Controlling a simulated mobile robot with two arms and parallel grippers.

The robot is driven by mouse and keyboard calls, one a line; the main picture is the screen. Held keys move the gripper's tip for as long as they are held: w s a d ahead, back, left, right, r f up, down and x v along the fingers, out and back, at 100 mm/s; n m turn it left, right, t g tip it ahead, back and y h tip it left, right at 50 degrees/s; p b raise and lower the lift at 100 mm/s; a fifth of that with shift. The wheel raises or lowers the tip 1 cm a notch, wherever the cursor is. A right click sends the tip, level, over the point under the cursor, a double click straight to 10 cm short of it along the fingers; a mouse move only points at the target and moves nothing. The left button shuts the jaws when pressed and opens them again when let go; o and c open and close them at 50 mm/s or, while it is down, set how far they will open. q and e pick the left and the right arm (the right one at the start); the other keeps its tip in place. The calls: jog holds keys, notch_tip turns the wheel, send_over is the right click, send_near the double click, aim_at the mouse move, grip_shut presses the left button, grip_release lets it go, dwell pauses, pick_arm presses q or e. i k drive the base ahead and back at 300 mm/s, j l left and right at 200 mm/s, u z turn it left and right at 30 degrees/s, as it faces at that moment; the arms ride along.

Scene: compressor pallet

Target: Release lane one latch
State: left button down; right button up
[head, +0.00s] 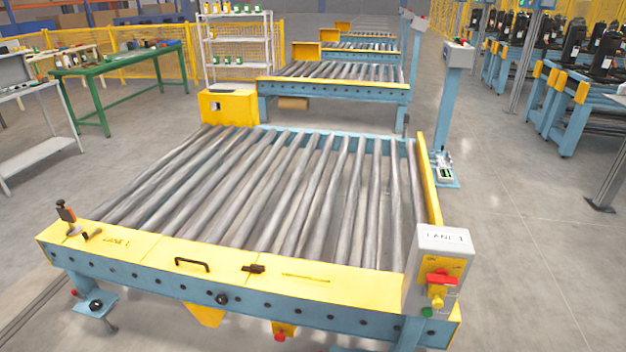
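The lane one roller conveyor (260,190) fills the middle of the head view, with a yellow front cover marked LANE 1. A black handle (192,264) and a small black catch (253,268) sit farther right on the cover. A grey box labelled LANE 1 (443,238) stands at the front right corner and carries a red and yellow handle (439,284). I cannot tell which part is the latch. Neither gripper shows.
The lane's rollers are bare. A yellow box (229,107) sits at its far left corner. A blue post (453,110) stands at the right. More conveyors (345,85) lie behind, and a green table (120,70) at the left. The floor at right (530,260) is clear.

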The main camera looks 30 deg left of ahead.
aim_at(253, 268)
jog(key=u, duration=1.3)
